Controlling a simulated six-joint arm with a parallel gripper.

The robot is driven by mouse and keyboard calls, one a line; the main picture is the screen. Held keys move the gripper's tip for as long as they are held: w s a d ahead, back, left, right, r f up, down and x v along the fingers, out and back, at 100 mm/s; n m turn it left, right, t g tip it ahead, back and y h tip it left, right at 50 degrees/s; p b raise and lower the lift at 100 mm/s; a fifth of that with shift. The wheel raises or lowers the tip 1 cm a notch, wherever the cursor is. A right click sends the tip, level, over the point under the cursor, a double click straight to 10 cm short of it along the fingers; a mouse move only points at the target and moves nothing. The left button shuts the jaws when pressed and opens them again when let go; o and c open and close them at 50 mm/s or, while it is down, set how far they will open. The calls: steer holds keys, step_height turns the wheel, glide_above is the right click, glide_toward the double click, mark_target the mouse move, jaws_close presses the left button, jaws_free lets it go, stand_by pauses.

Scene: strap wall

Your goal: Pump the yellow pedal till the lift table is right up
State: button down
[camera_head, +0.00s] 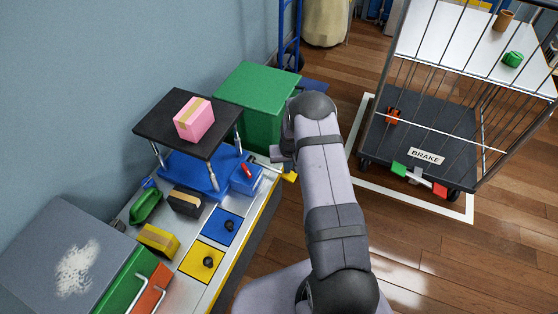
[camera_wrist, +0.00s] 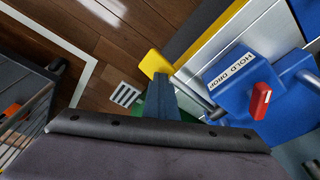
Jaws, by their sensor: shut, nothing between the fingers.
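The lift table's black top (camera_head: 165,118) stands raised on silver legs above its blue base (camera_head: 190,175), with a pink box (camera_head: 195,120) on it. The yellow pedal (camera_head: 289,177) sticks out past the bench's front edge; it also shows in the wrist view (camera_wrist: 154,63), at the end of a silver bar. My gripper (camera_wrist: 159,82) is shut and empty, its tip at the pedal's near edge; I cannot tell if they touch. In the head view my arm mostly hides the gripper. A red lever (camera_wrist: 261,100) sits by the HOLD/DROP label on the blue housing.
A green box (camera_head: 258,95) stands behind the lift table. A wire cage cart (camera_head: 430,120) stands on the right. Wooden floor is open between cart and bench.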

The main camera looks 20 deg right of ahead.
steer(key=w+p+v, duration=0.1)
steer(key=p+v, duration=0.3)
steer(key=v, duration=0.2)
steer(key=shift+d+r, duration=0.15)
steer(key=shift+r, duration=0.15)
steer(key=shift+w, duration=0.15)
stand_by(0.4)
steer(key=w+p+v, duration=0.1)
steer(key=p+v, duration=0.4)
steer(key=v, duration=0.1)
steer(key=shift+d, duration=0.15)
steer(key=shift+r, duration=0.1)
stand_by(0.4)
